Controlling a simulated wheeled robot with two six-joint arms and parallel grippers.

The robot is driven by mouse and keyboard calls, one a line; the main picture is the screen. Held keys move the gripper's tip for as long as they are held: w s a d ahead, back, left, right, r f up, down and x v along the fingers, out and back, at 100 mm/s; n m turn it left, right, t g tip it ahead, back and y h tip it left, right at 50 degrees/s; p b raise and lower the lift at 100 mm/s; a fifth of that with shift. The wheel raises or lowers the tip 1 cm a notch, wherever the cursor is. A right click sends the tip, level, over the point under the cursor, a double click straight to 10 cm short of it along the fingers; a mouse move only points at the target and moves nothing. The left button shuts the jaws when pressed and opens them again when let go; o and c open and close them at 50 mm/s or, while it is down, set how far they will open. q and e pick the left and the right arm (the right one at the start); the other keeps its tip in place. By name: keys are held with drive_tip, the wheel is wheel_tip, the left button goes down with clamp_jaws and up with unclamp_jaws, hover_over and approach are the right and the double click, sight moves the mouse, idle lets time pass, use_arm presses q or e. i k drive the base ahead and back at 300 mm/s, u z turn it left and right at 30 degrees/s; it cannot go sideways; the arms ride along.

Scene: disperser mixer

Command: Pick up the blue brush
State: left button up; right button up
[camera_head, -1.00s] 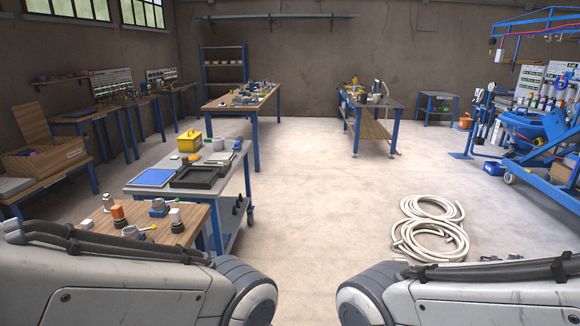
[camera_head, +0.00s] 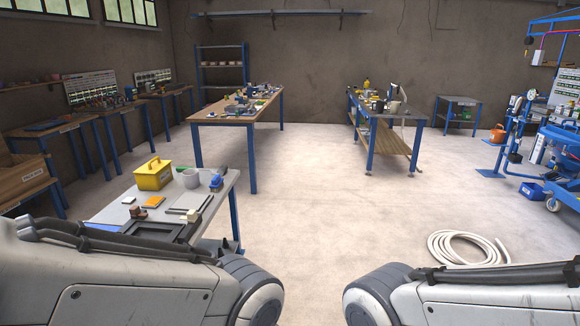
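I cannot pick out the blue brush for certain. A small blue object (camera_head: 217,182) is on the near grey table (camera_head: 222,204), at its far right corner. It is too small to tell whether it is the brush. Other small items lie on the tables further back, also too small to name. Only upper parts of my two arms show at the bottom left and bottom right. Neither gripper is in view.
The near table also holds a yellow box (camera_head: 153,175), a grey cup (camera_head: 191,179) and a black tray (camera_head: 160,231). A wooden-topped table (camera_head: 222,116) and a workbench (camera_head: 388,140) stand further back. A coiled white hose (camera_head: 468,248) lies right. The middle floor is clear.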

sight(216, 182)
drive_tip(key=i, duration=3.7)
drive_tip(key=u, duration=2.3)
